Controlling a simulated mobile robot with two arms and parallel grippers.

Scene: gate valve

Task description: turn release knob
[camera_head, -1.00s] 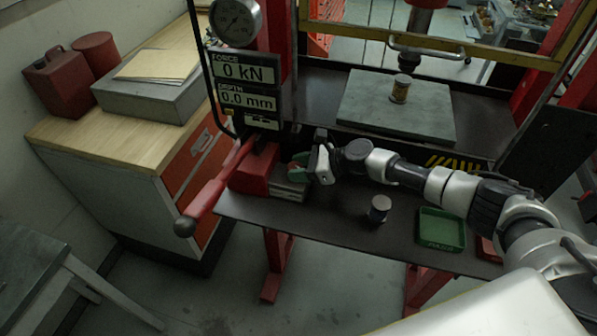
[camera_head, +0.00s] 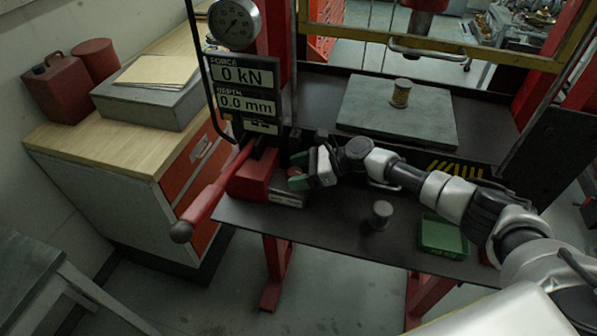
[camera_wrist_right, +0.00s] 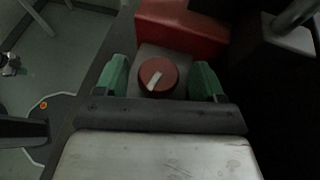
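The release knob (camera_wrist_right: 158,76) is a round red knob with a white pointer line, set on a grey plate in the right wrist view. The line slants from upper right to lower left. My right gripper (camera_wrist_right: 158,80) has its green fingers apart on either side of the knob, with a gap on both sides. In the head view my right gripper (camera_head: 297,172) is at the front of the red pump block (camera_head: 252,174), and the knob (camera_head: 295,171) is mostly hidden there. My left gripper is not in view.
A long red lever (camera_head: 212,196) sticks out left of the block. A display panel (camera_head: 244,92) and gauge (camera_head: 236,22) stand above. A grey cylinder (camera_head: 381,214) and green tray (camera_head: 442,235) are on the dark bench (camera_head: 310,222). A press plate (camera_head: 397,112) lies behind.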

